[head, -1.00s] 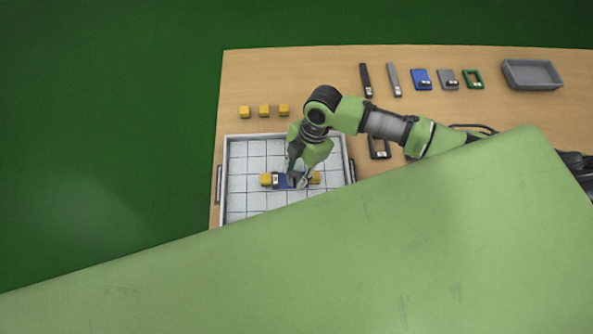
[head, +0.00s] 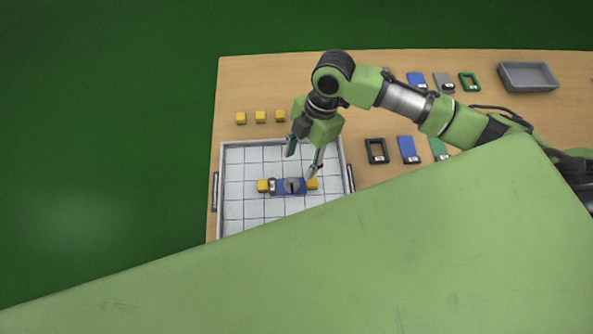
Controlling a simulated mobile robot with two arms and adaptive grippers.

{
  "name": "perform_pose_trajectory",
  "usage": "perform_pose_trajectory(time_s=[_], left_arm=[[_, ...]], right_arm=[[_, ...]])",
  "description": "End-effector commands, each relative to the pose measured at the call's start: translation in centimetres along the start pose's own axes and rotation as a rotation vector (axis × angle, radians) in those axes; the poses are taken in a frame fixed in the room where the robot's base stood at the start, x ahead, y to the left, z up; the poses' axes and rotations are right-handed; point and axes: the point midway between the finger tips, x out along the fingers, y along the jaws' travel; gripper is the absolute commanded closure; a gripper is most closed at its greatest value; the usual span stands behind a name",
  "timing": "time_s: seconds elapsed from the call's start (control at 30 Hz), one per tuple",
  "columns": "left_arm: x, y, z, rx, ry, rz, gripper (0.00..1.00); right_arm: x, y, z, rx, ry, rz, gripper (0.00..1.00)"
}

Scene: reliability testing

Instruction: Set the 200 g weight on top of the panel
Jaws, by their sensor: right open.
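A blue panel (head: 280,191) lies in the white gridded tray (head: 240,225), its ends at two yellow blocks, the left block (head: 263,186) and the right block (head: 312,184). A round grey weight (head: 293,185) sits on top of the panel, near its middle; its marking is too small to read. My right gripper (head: 303,165) is open and empty, its fingers apart above and just behind the weight, and it appears clear of it. My left gripper does not show.
Several yellow blocks (head: 260,117) stand in a row behind the tray. Black, blue and green pieces lie right of it, among them a black frame (head: 377,151). A grey bin (head: 528,76) stands at the back right. A large green part of my body covers the foreground.

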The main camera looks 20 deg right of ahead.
Motion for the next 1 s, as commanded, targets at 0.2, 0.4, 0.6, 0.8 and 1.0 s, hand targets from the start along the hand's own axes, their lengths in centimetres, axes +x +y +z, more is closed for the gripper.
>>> perform_pose_trajectory(time_s=[0.2,0.4,0.6,0.8,1.0], left_arm=[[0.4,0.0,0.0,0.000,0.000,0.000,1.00],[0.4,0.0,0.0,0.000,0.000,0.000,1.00],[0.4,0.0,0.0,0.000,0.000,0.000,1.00],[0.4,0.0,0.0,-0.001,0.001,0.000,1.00],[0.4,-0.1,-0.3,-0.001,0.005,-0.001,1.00]], right_arm=[[-2.7,0.1,0.0,0.001,0.000,0.001,0.53],[-3.2,-0.1,0.0,0.000,0.000,-0.002,0.53],[-3.2,0.0,0.0,0.001,0.000,-0.001,0.53],[-3.2,0.0,0.0,0.001,0.001,-0.001,0.53],[-3.2,-0.1,0.0,0.001,0.001,-0.002,0.53]])
